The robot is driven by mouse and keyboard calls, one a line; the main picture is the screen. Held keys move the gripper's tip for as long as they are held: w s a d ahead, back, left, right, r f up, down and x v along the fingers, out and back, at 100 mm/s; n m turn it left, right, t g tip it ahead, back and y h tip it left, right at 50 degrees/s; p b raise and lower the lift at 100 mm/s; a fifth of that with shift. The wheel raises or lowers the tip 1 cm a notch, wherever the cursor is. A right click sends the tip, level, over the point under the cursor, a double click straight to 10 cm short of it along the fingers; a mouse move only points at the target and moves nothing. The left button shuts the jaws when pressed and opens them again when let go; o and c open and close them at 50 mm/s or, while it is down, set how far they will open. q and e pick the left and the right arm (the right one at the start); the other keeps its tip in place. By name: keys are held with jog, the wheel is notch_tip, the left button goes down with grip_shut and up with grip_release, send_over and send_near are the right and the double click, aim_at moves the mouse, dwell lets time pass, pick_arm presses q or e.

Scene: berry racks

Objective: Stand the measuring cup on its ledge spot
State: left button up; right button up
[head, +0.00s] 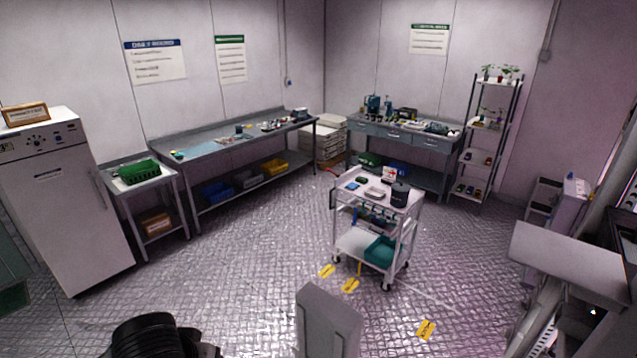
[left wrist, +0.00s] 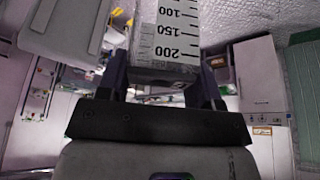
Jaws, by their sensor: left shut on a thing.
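In the left wrist view my left gripper (left wrist: 162,82) is shut on the measuring cup (left wrist: 172,35), with one dark finger on each side of it. The cup is clear or pale, with a white scale strip marked 100, 150 and 200. Its far end runs out of the top of the picture. The head view shows neither the cup nor my left gripper's fingers; only a black part of my arm shows at the bottom left. My right gripper is in neither view. I cannot pick out the marked ledge spot.
A white trolley (head: 343,208) with small items stands mid-floor, with yellow floor marks (head: 350,286) near it. A long workbench (head: 160,145), a drawer bench (head: 372,126), a plant rack (head: 484,143) and a white cabinet (head: 66,215) line the walls. A pale flat panel (head: 570,262) is at right. The left floor is clear.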

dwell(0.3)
pick_arm(q)
jog(key=d+f+m+b, duration=0.1)
jog(key=d+f+b, duration=0.3)
jog(key=f+b, duration=0.6)
jog(key=d+f+b, duration=0.4)
jog(key=f+b, duration=0.2)
jog(key=f, duration=0.8)
jog(key=d+f+m+b, duration=0.1)
jog(key=d+f+b, duration=0.3)
jog(key=f+b, duration=0.6)
jog(key=w+d+f+m+h+p, duration=0.1)
jog(key=w+f+m+h+p, duration=0.1)
jog(key=w+m+h+p, duration=0.3)
jog(key=shift+w+a+f+m+g+y+b, duration=0.15)
jog(key=shift+w+a+f+y+b, duration=0.3)
jog(key=shift+a+f, duration=1.4)
jog(key=shift+w+a+f+m+g+y+b, duration=0.1)
jog(key=shift+a+f+m+g+y+b, duration=0.3)
jog(key=shift+a+f, duration=1.4)
jog(key=shift+w+a+f+n+t+y+b, duration=0.1)
jog(key=shift+w+a+f+y+b, duration=0.35)
jog(key=shift+a+f, duration=1.35)
jog(key=shift+s+a+h, duration=0.1)
jog(key=shift+s+h, duration=0.05)
jog(key=shift+h, duration=0.15)
jog(key=shift+f, duration=0.15)
